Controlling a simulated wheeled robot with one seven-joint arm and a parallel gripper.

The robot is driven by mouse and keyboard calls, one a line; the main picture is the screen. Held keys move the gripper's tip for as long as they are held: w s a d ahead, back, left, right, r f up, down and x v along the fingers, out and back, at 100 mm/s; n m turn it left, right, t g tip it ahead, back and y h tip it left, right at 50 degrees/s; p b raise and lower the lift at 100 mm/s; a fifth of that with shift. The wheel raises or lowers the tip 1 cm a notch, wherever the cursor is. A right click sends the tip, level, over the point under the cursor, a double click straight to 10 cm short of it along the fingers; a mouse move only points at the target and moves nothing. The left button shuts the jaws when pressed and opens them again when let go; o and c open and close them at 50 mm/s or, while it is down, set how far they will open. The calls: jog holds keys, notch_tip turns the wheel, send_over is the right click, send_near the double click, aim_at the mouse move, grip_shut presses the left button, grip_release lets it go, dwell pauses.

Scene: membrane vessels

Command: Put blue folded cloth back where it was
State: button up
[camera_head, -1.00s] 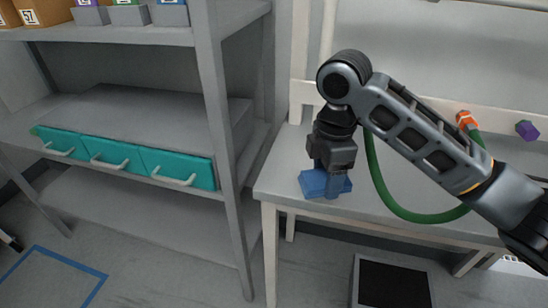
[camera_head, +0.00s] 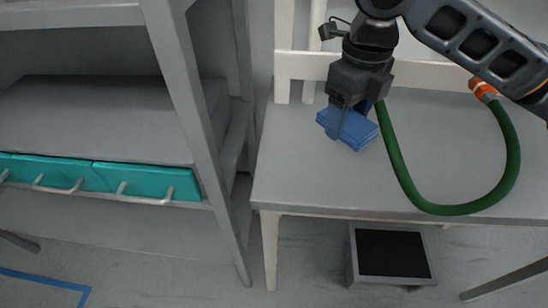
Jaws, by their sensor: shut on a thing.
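The blue folded cloth (camera_head: 358,131) is a small flat stack at the left part of the grey bench, near its back. My gripper (camera_head: 347,122) points down over it with its fingers shut on the cloth. The fingers and wrist hide part of the cloth. I cannot tell whether the cloth touches the bench top or is just above it.
The grey bench (camera_head: 300,170) has free room left of and in front of the cloth. A green hose (camera_head: 425,205) with an orange fitting (camera_head: 483,90) curves across its right side. A grey shelf with teal drawers (camera_head: 145,180) stands left. A black-topped tray (camera_head: 392,255) lies on the floor below.

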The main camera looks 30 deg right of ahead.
jog(key=p, duration=0.2)
send_over(280, 170)
notch_tip(280, 170, down, 7)
jog(key=shift+f+p, duration=0.35)
jog(key=shift+f, duration=1.6)
jog(key=shift+f, duration=0.1)
jog(key=shift+f, duration=0.15)
jog(key=o, duration=1)
jog(key=shift+r, duration=0.2)
notch_tip(280, 170, up, 12)
jog(key=shift+r+b, duration=0.1)
jog(key=shift+b, duration=0.2)
